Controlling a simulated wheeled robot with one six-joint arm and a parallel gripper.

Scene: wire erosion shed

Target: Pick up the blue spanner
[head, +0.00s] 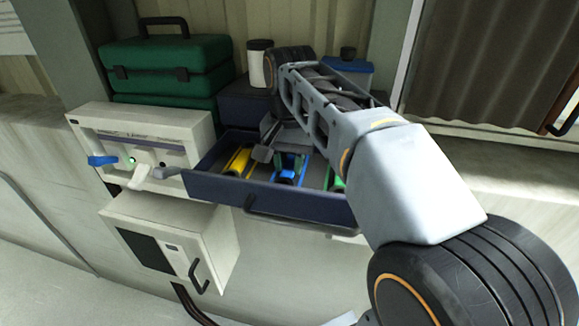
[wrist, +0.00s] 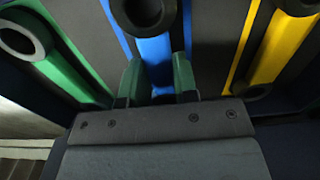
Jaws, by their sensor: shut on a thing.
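The blue spanner (head: 289,172) lies in the open dark drawer (head: 270,200), between the yellow spanner (head: 239,161) and the green spanner (head: 337,183). In the wrist view the blue spanner (wrist: 157,58) runs between the two green fingertips of my gripper (wrist: 157,82), which are shut on its shaft. Its dark ring end shows beyond the fingers at the top of that view. The spanner seems to be still at the drawer floor; any gap under it cannot be told.
In the wrist view the green spanner (wrist: 65,68) lies to the left and the yellow spanner (wrist: 275,50) to the right, close by. The drawer's walls surround them. A white control box (head: 150,145) and green toolboxes (head: 170,65) stand left. A white-and-blue tub (head: 350,70) stands behind.

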